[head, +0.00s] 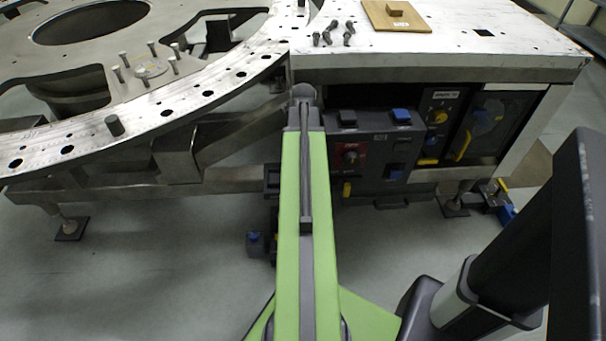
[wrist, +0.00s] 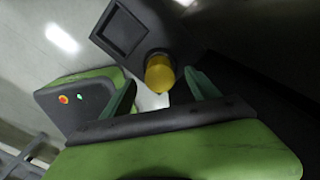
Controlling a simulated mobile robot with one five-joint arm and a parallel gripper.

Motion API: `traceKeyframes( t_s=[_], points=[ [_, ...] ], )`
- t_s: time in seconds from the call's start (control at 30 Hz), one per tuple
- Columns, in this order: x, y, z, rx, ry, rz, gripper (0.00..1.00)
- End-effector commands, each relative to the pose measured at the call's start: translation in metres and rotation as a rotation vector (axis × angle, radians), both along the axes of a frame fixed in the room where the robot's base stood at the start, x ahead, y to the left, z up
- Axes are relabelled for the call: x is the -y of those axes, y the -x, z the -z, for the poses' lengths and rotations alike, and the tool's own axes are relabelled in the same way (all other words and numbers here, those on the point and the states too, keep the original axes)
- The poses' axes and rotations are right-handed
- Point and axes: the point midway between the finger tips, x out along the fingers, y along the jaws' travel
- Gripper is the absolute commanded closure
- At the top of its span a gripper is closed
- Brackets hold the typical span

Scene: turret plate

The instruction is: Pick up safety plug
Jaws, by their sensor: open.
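A yellow rounded plug (wrist: 159,74), seemingly the safety plug, shows in the wrist view beside a dark square box (wrist: 122,30), with a dark collar behind it. My gripper (wrist: 162,92) is open, its two green fingers on either side of the yellow plug. I cannot tell how far the plug lies between them, and no touch is visible. In the head view my green arm reaches toward the bench and its end is hidden.
A grey control box (head: 375,185) with blue and black switches and a red panel (head: 350,157) hangs under the white bench (head: 455,45). A dark panel (head: 490,125) with yellow handles is to its right.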

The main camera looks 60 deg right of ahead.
Motion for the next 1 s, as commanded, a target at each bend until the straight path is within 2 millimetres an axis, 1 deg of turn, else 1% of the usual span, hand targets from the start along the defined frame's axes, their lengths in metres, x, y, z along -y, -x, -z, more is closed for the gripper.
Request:
traceKeyframes(
  t_s=[0.03, 0.23, 0.3, 0.5, 0.53, 1.0],
  points=[
    [0.0, 0.0, 0.011, 0.0, 0.0, 0.0, 0.3],
    [-0.001, 0.001, 0.047, 0.0, 0.0, -0.001, 0.3],
    [-0.001, 0.001, 0.051, 0.0, 0.0, -0.001, 0.3],
    [-0.001, 0.001, 0.048, 0.0, 0.0, -0.001, 0.3],
    [-0.001, 0.001, 0.047, 0.0, 0.0, -0.001, 0.32],
    [-0.001, 0.0, 0.047, 0.0, 0.0, -0.002, 0.93]
  ],
)
